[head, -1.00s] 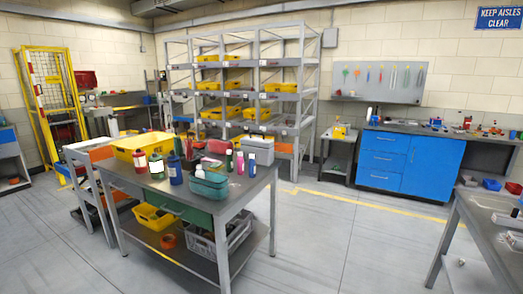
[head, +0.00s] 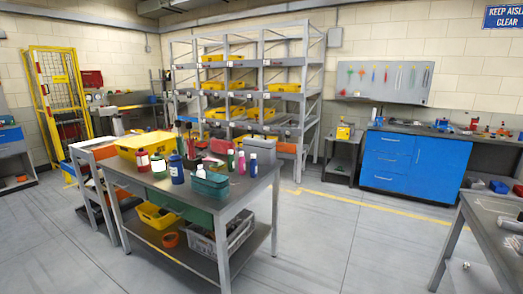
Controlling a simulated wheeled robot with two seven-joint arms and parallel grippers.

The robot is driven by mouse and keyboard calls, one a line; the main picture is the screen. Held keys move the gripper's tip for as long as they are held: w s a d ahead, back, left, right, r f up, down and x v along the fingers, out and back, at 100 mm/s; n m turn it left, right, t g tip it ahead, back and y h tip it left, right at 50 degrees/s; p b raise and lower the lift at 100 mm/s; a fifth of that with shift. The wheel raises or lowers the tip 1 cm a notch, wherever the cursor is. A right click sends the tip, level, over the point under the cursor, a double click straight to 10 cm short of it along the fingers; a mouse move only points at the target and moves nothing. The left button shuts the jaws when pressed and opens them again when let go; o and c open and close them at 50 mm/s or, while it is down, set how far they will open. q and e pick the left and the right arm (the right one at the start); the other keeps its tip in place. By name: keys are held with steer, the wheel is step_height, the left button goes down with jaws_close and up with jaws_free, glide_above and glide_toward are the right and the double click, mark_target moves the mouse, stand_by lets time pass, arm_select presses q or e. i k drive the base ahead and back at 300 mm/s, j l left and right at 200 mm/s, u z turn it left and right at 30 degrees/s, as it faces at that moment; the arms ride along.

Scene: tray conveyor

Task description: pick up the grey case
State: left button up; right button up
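The grey case (head: 263,149) sits on the near workbench (head: 243,192), at the back right of its top.
On the bench, a teal basket (head: 210,186), a blue bottle (head: 176,170) and a yellow bin (head: 144,143) crowd the top. A grey crate (head: 207,243) is on the lower shelf. Open floor (head: 345,235) lies right of the bench, before another table (head: 490,226).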

mark_target(265, 149)
steer(key=i+l+z, duration=0.4)
steer(key=i+z, duration=0.15)
steer(key=i, duration=0.3)
steer(key=i+z, duration=0.3)
steer(key=i, duration=0.15)
steer(key=i+l+u, duration=0.1)
steer(key=i, duration=0.35)
steer(key=i+l+u, duration=0.1)
steer(key=i, duration=0.4)
steer(key=i+l+u, duration=0.1)
steer(key=i, duration=0.35)
steer(key=l, duration=0.1)
